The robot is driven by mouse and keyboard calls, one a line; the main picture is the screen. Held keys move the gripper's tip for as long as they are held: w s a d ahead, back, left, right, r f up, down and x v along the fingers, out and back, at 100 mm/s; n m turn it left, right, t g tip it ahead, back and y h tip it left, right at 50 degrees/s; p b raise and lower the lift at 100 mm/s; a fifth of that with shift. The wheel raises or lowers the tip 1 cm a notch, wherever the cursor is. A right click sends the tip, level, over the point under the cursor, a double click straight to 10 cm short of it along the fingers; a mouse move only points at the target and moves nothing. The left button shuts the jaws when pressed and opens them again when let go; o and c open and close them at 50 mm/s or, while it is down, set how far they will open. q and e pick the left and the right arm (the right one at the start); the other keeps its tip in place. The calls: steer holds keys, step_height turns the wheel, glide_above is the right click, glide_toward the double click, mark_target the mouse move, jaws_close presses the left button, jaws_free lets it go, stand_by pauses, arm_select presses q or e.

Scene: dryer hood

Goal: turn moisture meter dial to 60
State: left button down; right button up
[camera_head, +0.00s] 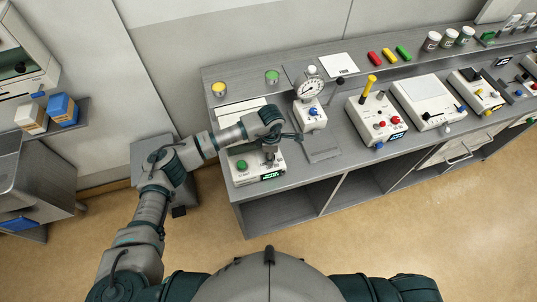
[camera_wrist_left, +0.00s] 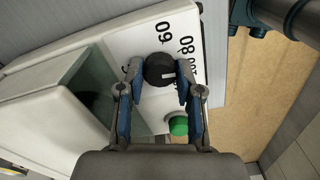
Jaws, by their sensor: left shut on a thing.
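The moisture meter (camera_head: 240,179) is a white box with a green button (camera_head: 242,165) and a small green-lit display, at the front left of the bench. Its black dial (camera_wrist_left: 159,69) shows in the left wrist view, with a white pointer mark toward the picture's right. Printed numbers 60 (camera_wrist_left: 163,30) and 80 (camera_wrist_left: 187,46) appear upside down above it; other marks are partly hidden by the fingers. My left gripper (camera_head: 269,160) is over the meter; in the left wrist view its fingers (camera_wrist_left: 160,79) are shut on the dial from both sides. My right gripper is out of view.
Beside the meter on the bench are a round-gauge device (camera_head: 308,88), a white box with a yellow lever (camera_head: 377,117) and more instruments to the right. Yellow and green cups (camera_head: 272,76) stand behind. The floor (camera_head: 320,238) in front is clear.

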arm_select(q)
steer(key=shift+d+n+b, duration=0.15)
steer(key=shift+n+b, duration=0.3)
steer(key=shift+n, duration=0.15)
steer(key=shift+n+b, duration=0.55)
steer(key=shift+n, duration=0.25)
steer(key=n+b, duration=0.1)
steer(key=n, duration=0.1)
steer(key=shift+n, duration=0.4)
steer(key=shift+w+n+b, duration=0.1)
steer(key=shift+n+b, duration=0.5)
steer(key=shift+n, duration=0.3)
steer(key=n+b, duration=0.1)
steer(key=n, duration=0.2)
steer(key=shift+r+n, duration=0.15)
steer(key=shift+n, duration=0.25)
steer(key=shift+n+b, duration=0.4)
steer(key=shift+n, duration=0.8)
steer(key=shift+w+r+n, duration=0.1)
steer(key=shift+n, duration=1.6)
